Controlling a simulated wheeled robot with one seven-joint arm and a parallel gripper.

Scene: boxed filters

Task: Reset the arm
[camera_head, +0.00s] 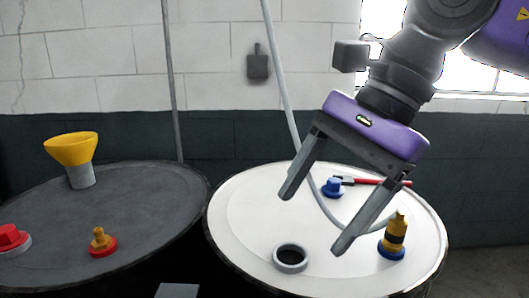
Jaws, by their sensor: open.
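My arm comes in from the upper right of the head view. My gripper (315,222) is purple and grey, tilted, with its two fingers pointing down and to the left. The fingers are spread wide with nothing between them. The gripper hangs above the white drum top (240,215). It appears apart from the things on the drum, though one finger overlaps the grey hose in the picture.
The white drum bears a grey ring (291,258), a blue cap (333,187), a red-handled tool (375,182) and a yellow-black piece on a blue base (396,235). A grey hose (282,90) hangs there. The dark drum (150,205) holds a yellow funnel (72,150) and red-based pieces (102,242).

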